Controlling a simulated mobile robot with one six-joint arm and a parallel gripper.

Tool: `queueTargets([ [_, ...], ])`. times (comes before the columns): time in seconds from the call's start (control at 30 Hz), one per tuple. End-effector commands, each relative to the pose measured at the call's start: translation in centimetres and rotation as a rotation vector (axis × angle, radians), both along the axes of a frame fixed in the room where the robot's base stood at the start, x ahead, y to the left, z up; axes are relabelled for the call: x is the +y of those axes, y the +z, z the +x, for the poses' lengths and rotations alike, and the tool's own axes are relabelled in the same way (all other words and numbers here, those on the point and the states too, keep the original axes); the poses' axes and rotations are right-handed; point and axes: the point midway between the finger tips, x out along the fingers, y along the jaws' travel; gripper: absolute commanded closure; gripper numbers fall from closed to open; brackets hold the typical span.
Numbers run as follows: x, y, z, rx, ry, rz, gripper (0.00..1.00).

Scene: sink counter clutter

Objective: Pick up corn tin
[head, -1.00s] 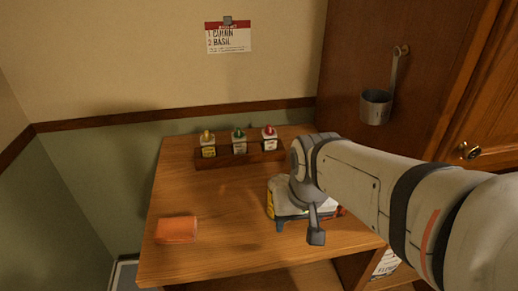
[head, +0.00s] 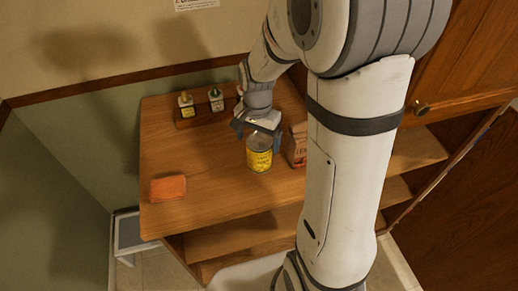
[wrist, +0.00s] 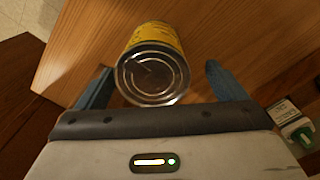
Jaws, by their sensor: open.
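The corn tin (head: 260,158) is a yellow-labelled can with a bare metal top, standing upright on the wooden counter. In the wrist view, the tin (wrist: 155,68) shows its round metal lid between the two blue fingers. My gripper (head: 257,135) is open, just above and behind the tin in the head view. The tin's far side is hidden.
An orange sponge (head: 168,188) lies on the counter (head: 205,160) at the left. A small carton (head: 298,147) stands close to the tin's right. A wooden rack at the back holds small bottles, including a green-capped one (head: 216,100).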

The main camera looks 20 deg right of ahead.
Motion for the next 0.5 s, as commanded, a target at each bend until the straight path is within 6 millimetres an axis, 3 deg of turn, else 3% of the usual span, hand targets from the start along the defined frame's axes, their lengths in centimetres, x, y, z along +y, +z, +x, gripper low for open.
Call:
queueTargets([
  [0.3, -0.4, -4.2, -0.7, 0.003, 0.000, 0.000, 0.09],
  [0.5, -0.4, -4.8, -0.7, 0.000, 0.000, 0.000, 0.09],
])
